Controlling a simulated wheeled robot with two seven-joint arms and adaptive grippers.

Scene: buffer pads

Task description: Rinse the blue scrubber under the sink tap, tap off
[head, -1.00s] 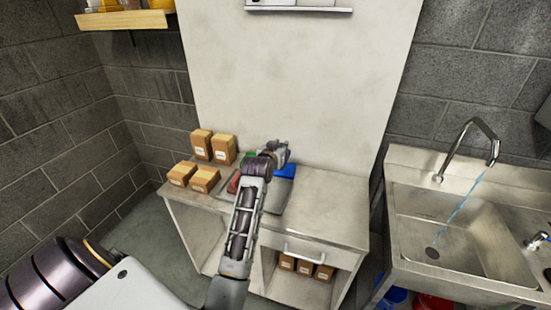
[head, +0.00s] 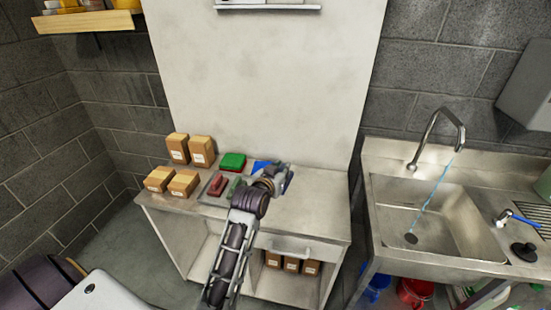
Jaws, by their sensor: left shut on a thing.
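My left gripper (head: 277,179) is over the right end of the grey tray on the workbench. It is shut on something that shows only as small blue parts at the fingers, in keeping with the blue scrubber. A blue pad (head: 262,165) shows just behind the gripper. The sink (head: 420,212) stands to the right, well apart from the gripper. Its tap (head: 436,130) is running, with a thin stream falling into the basin. A blue lever (head: 526,221) shows on the sink's right deck. My right gripper is not in view.
A red scrubber (head: 218,184), a green scrubber (head: 234,187) and a green pad (head: 232,161) lie left of the gripper. Several cardboard boxes (head: 185,183) stand at the bench's left. The bench top (head: 318,205) is clear to the right. A black plug (head: 524,252) lies on the sink deck.

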